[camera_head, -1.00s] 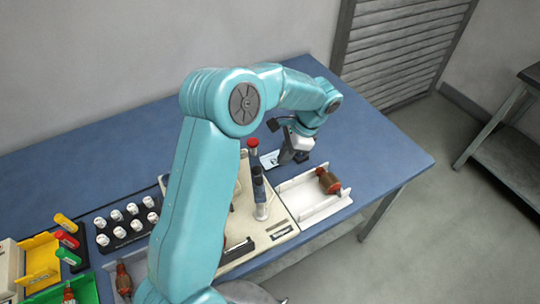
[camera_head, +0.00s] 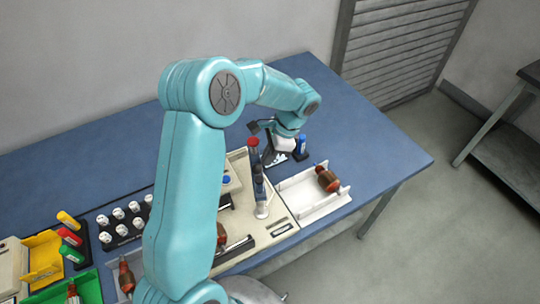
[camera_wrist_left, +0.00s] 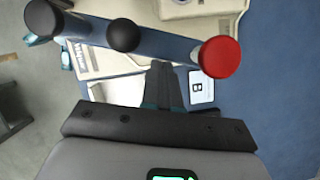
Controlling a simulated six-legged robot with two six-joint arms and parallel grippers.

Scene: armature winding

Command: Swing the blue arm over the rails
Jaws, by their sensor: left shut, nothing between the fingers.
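The blue arm (camera_head: 258,180) stands on the beige fixture with its red knob (camera_head: 253,142) at the far end. In the left wrist view the blue arm (camera_wrist_left: 165,43) crosses the top, with black knobs at its left and middle and the red knob (camera_wrist_left: 220,57) at its right end. My left gripper (camera_head: 271,156) is shut and empty, just right of the red knob. In the wrist view its fingertips (camera_wrist_left: 163,72) are close to the bar; I cannot tell whether they touch. The dark rails (camera_head: 237,246) are at the fixture's front, partly hidden by my left arm. My right gripper is not in view.
A white tray (camera_head: 306,208) with a copper-coloured armature (camera_head: 327,180) is right of the fixture. A card marked B (camera_wrist_left: 201,88) lies beside the gripper. A black rack of white parts (camera_head: 115,240) is at the left. The blue table is clear at the back.

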